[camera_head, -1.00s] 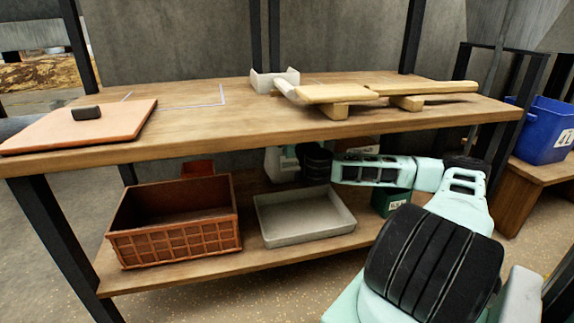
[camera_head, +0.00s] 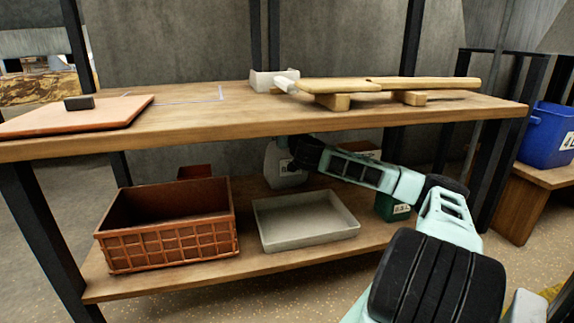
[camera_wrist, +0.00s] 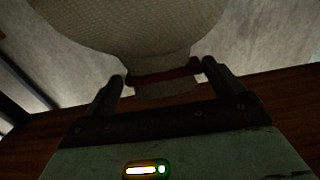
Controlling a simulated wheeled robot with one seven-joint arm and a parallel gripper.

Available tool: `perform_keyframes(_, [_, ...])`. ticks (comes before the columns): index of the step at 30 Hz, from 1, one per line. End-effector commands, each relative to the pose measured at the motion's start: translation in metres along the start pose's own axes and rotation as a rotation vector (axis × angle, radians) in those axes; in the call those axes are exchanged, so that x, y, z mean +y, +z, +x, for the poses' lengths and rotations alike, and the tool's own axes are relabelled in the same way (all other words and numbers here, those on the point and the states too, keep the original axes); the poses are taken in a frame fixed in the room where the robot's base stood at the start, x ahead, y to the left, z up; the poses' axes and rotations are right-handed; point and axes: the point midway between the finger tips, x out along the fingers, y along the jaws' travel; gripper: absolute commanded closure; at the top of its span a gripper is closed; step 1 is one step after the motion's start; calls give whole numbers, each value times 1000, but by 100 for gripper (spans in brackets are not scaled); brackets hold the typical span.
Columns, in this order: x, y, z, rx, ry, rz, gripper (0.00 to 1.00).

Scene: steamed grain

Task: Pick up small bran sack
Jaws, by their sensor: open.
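A pale cloth sack (camera_head: 277,172) with a small label stands at the back of the lower shelf, behind the grey tray. In the wrist view the sack (camera_wrist: 135,28) fills the top, and its narrow neck has a dark red tie (camera_wrist: 165,77). My gripper (camera_wrist: 163,74) is open, with one finger on each side of the tied neck. I cannot tell whether either finger touches it. In the head view my gripper (camera_head: 288,146) is at the sack's top, just below the tabletop, and partly hides it.
The tabletop (camera_head: 200,128) lies close above my gripper. A grey tray (camera_head: 308,243) and a brown crate (camera_head: 170,245) stand on the lower shelf in front. A green labelled container (camera_head: 393,207) is to the right, near my arm. A wooden paddle (camera_head: 400,84) lies on top.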

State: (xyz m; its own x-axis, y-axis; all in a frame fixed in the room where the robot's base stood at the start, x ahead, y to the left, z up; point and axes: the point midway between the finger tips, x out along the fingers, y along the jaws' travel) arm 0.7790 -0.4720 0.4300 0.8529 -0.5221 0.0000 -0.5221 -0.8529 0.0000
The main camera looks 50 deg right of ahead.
Motion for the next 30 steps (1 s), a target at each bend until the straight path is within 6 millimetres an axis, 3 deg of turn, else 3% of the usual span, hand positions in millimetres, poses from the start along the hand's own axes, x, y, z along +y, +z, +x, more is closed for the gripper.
perform_keyframes(1, [0,0,0,0,0,0,9])
perform_keyframes(11, [0,0,0,0,1,0,100])
perform_keyframes(30, [-7,-25,10,12,-5,-3,100])
